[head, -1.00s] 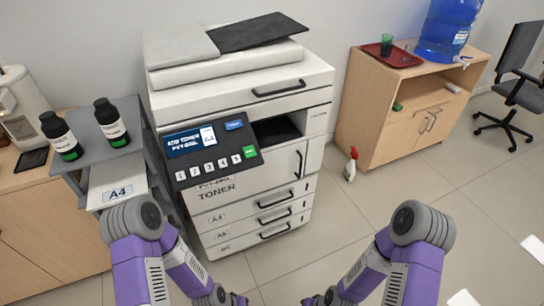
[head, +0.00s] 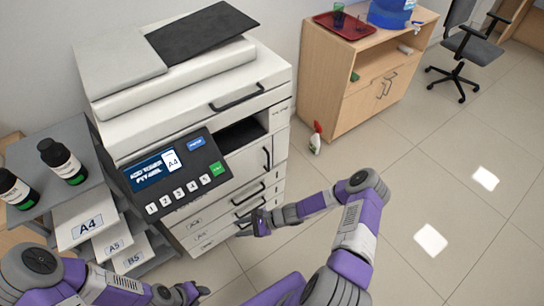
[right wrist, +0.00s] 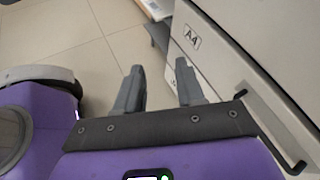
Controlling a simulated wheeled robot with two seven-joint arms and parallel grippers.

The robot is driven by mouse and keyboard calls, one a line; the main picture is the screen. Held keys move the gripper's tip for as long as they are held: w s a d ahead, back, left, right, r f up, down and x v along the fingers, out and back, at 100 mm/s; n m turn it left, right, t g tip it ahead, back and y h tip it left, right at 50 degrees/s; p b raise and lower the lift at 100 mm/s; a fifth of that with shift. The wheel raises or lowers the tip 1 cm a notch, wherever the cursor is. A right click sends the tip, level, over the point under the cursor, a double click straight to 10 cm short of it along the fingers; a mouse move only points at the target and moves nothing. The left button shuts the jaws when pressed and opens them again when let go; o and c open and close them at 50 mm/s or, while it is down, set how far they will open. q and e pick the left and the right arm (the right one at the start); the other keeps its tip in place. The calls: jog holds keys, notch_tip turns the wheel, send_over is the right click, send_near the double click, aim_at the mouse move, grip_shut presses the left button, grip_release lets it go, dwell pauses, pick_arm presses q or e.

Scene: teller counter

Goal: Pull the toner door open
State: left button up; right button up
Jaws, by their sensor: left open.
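The white copier (head: 190,95) stands at the left of centre in the head view. Its toner door (head: 246,168) is on the front and looks shut; the control panel hides part of it. A black upright door handle (head: 267,158) is at the door's right edge. My right gripper (head: 244,222) is in front of the lower drawers, below the handle and apart from it. In the right wrist view (right wrist: 160,88) its fingers are spread and empty, beside a drawer front marked A4 (right wrist: 192,37). My left gripper (head: 196,292) is open and empty, low in the head view.
A grey stand (head: 60,150) with two toner bottles (head: 62,160) and paper trays (head: 85,225) stands left of the copier. A spray bottle (head: 315,138) is on the floor by the wooden cabinet (head: 320,80).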

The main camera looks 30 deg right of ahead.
jog(key=w+d+r+m+t+h+p, duration=0.15)
jog(key=d+m+t, duration=0.25)
jog(key=d, duration=0.4)
jog(key=w+d+r+m+t+h+p, duration=0.1)
jog(key=w+d+r+m+t+h, duration=0.25)
jog(key=d, duration=0.45)
jog(key=w+d+r+m+t+h+p, duration=0.1)
jog(key=w+d+r+m+t+h, duration=0.1)
jog(key=d+m+t, duration=0.45)
pick_arm(q)
notch_tip(320, 180, up, 3)
jog(key=shift+r+b, duration=0.1)
jog(key=shift+b, duration=0.7)
pick_arm(e)
jog(key=w+n+g, duration=0.1)
jog(key=w+g, duration=0.1)
jog(key=w, duration=0.5)
jog(key=shift+w+a+r+n, duration=0.15)
jog(key=shift+a+n, duration=0.05)
jog(key=shift+n, duration=0.1)
jog(key=shift+c, duration=0.3)
grip_shut()
